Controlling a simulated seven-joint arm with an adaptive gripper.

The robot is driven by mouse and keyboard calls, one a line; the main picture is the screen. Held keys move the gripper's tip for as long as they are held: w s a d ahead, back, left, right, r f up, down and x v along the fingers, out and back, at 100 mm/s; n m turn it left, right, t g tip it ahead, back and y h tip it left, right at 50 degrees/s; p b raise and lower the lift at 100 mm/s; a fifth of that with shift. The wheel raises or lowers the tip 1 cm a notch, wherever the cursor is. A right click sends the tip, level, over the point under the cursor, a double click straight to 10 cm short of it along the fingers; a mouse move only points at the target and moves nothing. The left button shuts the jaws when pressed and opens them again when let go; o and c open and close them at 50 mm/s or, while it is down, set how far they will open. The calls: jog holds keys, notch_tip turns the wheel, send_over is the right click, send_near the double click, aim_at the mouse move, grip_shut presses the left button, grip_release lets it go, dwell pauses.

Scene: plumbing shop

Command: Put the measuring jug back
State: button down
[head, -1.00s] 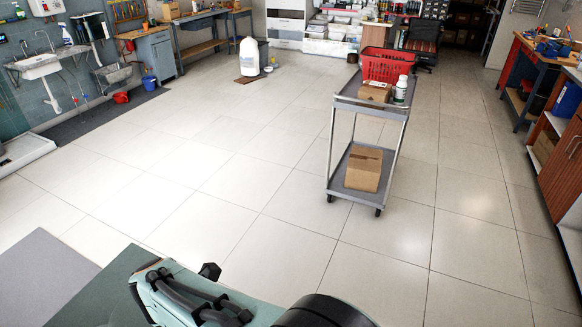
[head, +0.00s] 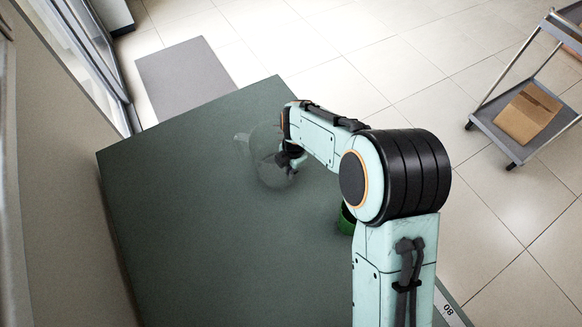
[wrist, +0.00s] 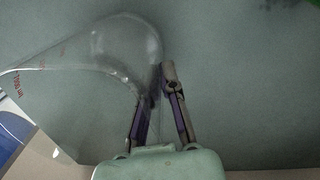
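The measuring jug (head: 256,166) is clear and faint in the head view, over the dark green tabletop (head: 190,210). Its pouring lip points left. In the wrist view the jug (wrist: 85,60) fills the upper left, with red markings that read upside down. My gripper (head: 290,163) is at the jug's right side. In the wrist view the two fingers of my gripper (wrist: 156,85) are a little apart, and the edge of the jug passes between them. I cannot tell whether they press on it, or whether the jug touches the table.
A green round object (head: 346,219) stands on the table, partly hidden behind my arm. The table's left and front parts are clear. A wall and glazed door lie to the left.

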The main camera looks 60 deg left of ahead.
jog(key=c, duration=1.2)
grip_release()
jog(key=shift+f, duration=0.1)
jog(key=shift+c, duration=0.2)
